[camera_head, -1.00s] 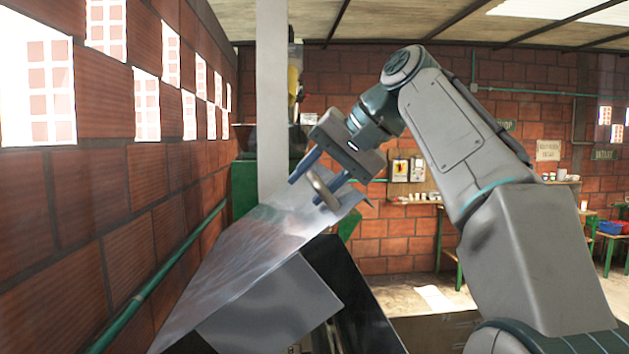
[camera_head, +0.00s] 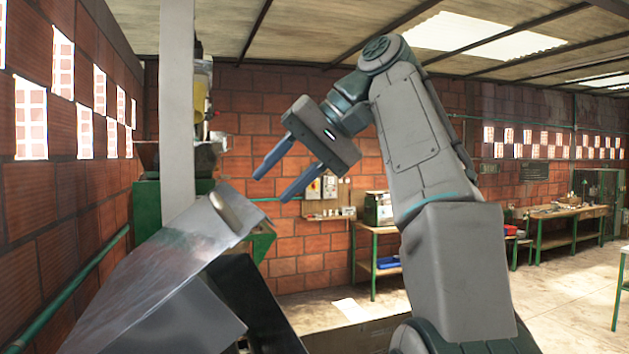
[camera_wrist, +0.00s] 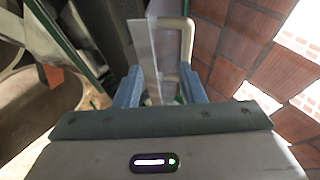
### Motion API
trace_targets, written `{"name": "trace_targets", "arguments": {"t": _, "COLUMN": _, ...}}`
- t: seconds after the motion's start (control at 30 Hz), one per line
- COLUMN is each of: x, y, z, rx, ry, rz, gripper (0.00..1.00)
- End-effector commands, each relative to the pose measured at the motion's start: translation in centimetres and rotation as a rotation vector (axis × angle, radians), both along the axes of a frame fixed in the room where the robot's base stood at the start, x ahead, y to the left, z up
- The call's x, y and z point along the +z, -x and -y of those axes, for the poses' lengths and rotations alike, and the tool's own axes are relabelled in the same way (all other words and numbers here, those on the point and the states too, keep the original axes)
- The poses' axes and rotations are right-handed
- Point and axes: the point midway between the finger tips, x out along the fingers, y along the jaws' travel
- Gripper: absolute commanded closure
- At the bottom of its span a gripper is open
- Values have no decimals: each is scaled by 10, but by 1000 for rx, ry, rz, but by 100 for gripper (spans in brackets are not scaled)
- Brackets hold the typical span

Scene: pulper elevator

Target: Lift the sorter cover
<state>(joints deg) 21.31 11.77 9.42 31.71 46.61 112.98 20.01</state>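The sorter cover appears to be the shiny metal sheet (camera_head: 150,270), which slopes up to the right in the head view. A short rounded handle (camera_head: 235,214) stands near its upper end. My gripper (camera_head: 269,188) is open and empty, above and to the right of the handle and apart from it in the head view. In the wrist view my two blue fingers (camera_wrist: 160,88) are spread wide. A pale flat piece and a bent pale bar show beyond them; I cannot tell whether these are the cover and handle. The cover's lower end is cut off by the frame.
A pale upright post (camera_head: 177,110) stands just behind the cover's upper end. A brick wall (camera_head: 60,210) with a green pipe runs close along the left. A green machine frame (camera_head: 147,205) stands behind the post. Open floor (camera_head: 575,290) and workbenches lie right.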

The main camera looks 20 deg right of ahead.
Motion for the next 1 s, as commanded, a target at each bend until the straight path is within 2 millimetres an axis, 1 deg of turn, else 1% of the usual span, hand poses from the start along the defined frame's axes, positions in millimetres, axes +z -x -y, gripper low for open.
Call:
{"name": "trace_targets", "arguments": {"t": 0.03, "x": -1, "y": 4, "z": 10, "rx": -6, "ry": 0, "rz": 0, "gripper": 64}}
{"name": "trace_targets", "arguments": {"t": 0.13, "x": 0, "y": 12, "z": 24, "rx": -5, "ry": 0, "rz": 1, "gripper": 64}}
{"name": "trace_targets", "arguments": {"t": 0.17, "x": 2, "y": 13, "z": 26, "rx": -3, "ry": 0, "rz": 0, "gripper": 64}}
{"name": "trace_targets", "arguments": {"t": 0.3, "x": 2, "y": 18, "z": 35, "rx": -2, "ry": 0, "rz": -1, "gripper": 64}}
{"name": "trace_targets", "arguments": {"t": 0.5, "x": 1, "y": 21, "z": 41, "rx": 0, "ry": 0, "rz": 0, "gripper": 64}}
{"name": "trace_targets", "arguments": {"t": 0.77, "x": 0, "y": 22, "z": 41, "rx": 1, "ry": 1, "rz": 1, "gripper": 64}}
{"name": "trace_targets", "arguments": {"t": 0.8, "x": 0, "y": 22, "z": 41, "rx": 1, "ry": 0, "rz": 1, "gripper": 67}}
{"name": "trace_targets", "arguments": {"t": 0.87, "x": 0, "y": 22, "z": 41, "rx": 1, "ry": -1, "rz": 1, "gripper": 83}}
{"name": "trace_targets", "arguments": {"t": 0.9, "x": 0, "y": 21, "z": 41, "rx": 1, "ry": -1, "rz": 1, "gripper": 94}}
{"name": "trace_targets", "arguments": {"t": 0.93, "x": 0, "y": 21, "z": 41, "rx": 1, "ry": -2, "rz": 1, "gripper": 100}}
{"name": "trace_targets", "arguments": {"t": 1.0, "x": 0, "y": 21, "z": 40, "rx": 2, "ry": -4, "rz": 3, "gripper": 100}}
